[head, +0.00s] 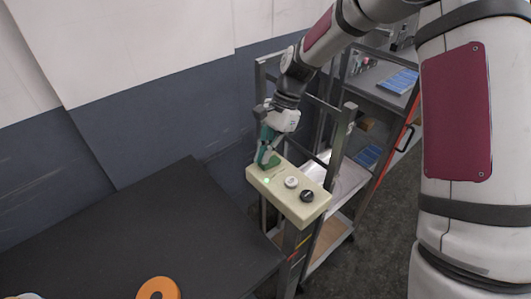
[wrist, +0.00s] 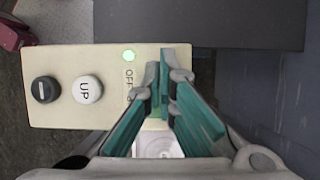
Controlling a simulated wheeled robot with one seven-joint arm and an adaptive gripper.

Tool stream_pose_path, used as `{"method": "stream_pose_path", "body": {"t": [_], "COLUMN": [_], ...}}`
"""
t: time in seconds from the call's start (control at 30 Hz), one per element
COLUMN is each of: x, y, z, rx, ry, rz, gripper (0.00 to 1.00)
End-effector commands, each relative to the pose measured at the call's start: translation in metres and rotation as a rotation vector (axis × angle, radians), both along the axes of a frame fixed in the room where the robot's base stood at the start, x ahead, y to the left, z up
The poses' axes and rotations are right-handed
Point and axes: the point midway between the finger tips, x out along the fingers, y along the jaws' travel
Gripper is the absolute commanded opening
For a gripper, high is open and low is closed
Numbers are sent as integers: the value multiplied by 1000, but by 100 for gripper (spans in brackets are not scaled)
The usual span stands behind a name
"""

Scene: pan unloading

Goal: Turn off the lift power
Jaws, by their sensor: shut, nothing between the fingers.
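A beige control box (head: 315,213) sits on a metal post in the head view. It carries a lit green lamp (head: 267,181), a white button (head: 291,182) and a black button (head: 307,196). In the wrist view the box (wrist: 65,112) shows the white button (wrist: 87,89) marked UP, the black button (wrist: 45,89), the lit lamp (wrist: 129,55) and an OFF label (wrist: 128,77). My gripper (head: 266,163) is at the lamp end of the box. Its teal fingers (wrist: 165,62) are shut and empty beside the OFF label, and hide the surface behind them. Contact cannot be told.
A dark table (head: 140,235) lies left of the box, with an orange ring (head: 158,289) at its front. A metal shelf cart (head: 345,190) with blue items stands behind and right. A blue and white wall (head: 150,115) runs along the back left.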

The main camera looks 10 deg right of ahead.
Motion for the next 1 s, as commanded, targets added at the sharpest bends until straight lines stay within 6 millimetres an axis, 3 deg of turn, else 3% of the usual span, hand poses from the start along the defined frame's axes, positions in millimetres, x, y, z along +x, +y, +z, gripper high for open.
{"method": "stream_pose_path", "body": {"t": [0.43,1.0], "x": [-2,-9], "y": [2,13], "z": [-1,-7], "rx": [-23,-282], "ry": [-14,-189], "rz": [3,4], "gripper": [0,0]}}
